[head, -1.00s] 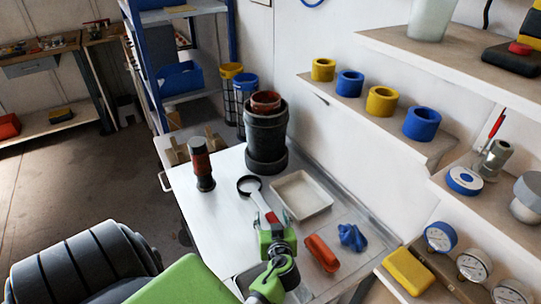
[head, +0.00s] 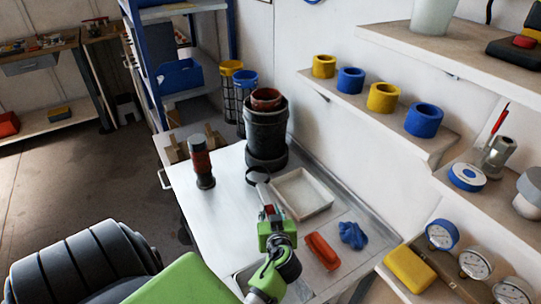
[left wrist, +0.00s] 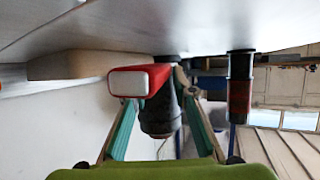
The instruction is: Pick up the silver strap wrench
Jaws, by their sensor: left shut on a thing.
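The strap wrench (head: 265,196) has a dark round loop and a red and silver handle. My left gripper (head: 269,214) is shut on its handle, with the loop pointing away toward the black pot. The loop looks narrow and tilted, and the wrench seems to be off the table, though the gap below is hard to judge. In the left wrist view the red handle with its pale end (left wrist: 140,82) shows between the two fingers (left wrist: 157,105). The fingers partly hide the handle in the head view. My right gripper is not in view.
On the metal table (head: 222,215) stand a black pot (head: 267,135) and a dark red-banded cylinder (head: 203,165). A white tray (head: 325,212), a red object (head: 322,251) and a crumpled blue cloth (head: 353,235) lie to the right.

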